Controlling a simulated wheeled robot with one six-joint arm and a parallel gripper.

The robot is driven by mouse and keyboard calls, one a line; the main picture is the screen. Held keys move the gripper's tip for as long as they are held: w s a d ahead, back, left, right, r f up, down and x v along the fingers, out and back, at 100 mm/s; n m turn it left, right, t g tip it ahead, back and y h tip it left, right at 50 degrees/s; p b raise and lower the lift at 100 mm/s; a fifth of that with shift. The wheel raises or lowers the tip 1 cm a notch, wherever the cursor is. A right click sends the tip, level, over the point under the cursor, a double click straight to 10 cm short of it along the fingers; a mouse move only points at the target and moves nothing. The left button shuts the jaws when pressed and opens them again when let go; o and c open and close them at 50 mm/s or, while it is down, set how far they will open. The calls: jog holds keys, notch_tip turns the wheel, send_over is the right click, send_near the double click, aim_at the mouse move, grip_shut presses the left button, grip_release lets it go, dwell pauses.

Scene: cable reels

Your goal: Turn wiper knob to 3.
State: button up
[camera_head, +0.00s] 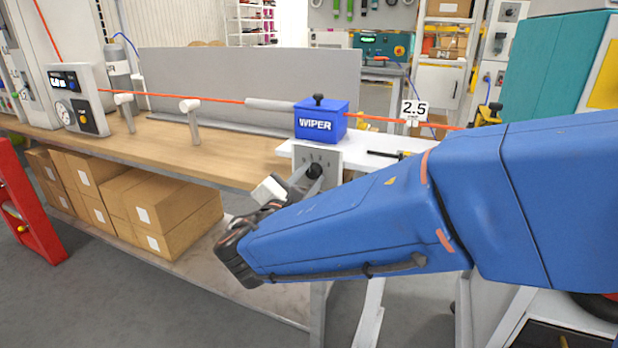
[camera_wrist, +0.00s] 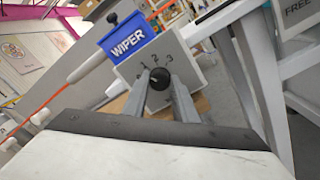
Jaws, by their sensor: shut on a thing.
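The wiper knob (camera_wrist: 159,77) is a round black knob on a grey plate (camera_wrist: 192,66) marked 1, 2 and 3, below the blue WIPER box (camera_wrist: 126,38). My gripper (camera_wrist: 160,84) has one grey finger on each side of the knob and is shut on it. The knob's pointer is too small to tell which number it faces. In the head view the knob (camera_head: 314,170) sits on the plate (camera_head: 325,158) under the blue box (camera_head: 320,122), with my gripper against it from the lower left.
An orange cable (camera_head: 165,96) runs through the WIPER box along the wooden bench (camera_head: 165,144). A 2.5 sign (camera_head: 414,108) stands right of the box. Cardboard boxes (camera_head: 160,205) lie under the bench. A red frame (camera_head: 25,205) stands at the left.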

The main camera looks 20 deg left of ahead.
jog(key=m, duration=0.4)
jog(key=shift+f+m, duration=0.1)
jog(key=shift+m, duration=0.2)
jog(key=m, duration=0.3)
jog(key=shift+m, duration=0.4)
jog(key=m, duration=0.4)
jog(key=shift+f+m+h, duration=0.1)
jog(key=shift+m+h, duration=0.2)
jog(key=shift+m, duration=1.9)
jog(key=shift+f, duration=0.1)
jog(key=o, duration=1)
jog(key=shift+o, duration=0.2)
jog(key=shift+s, duration=0.15)
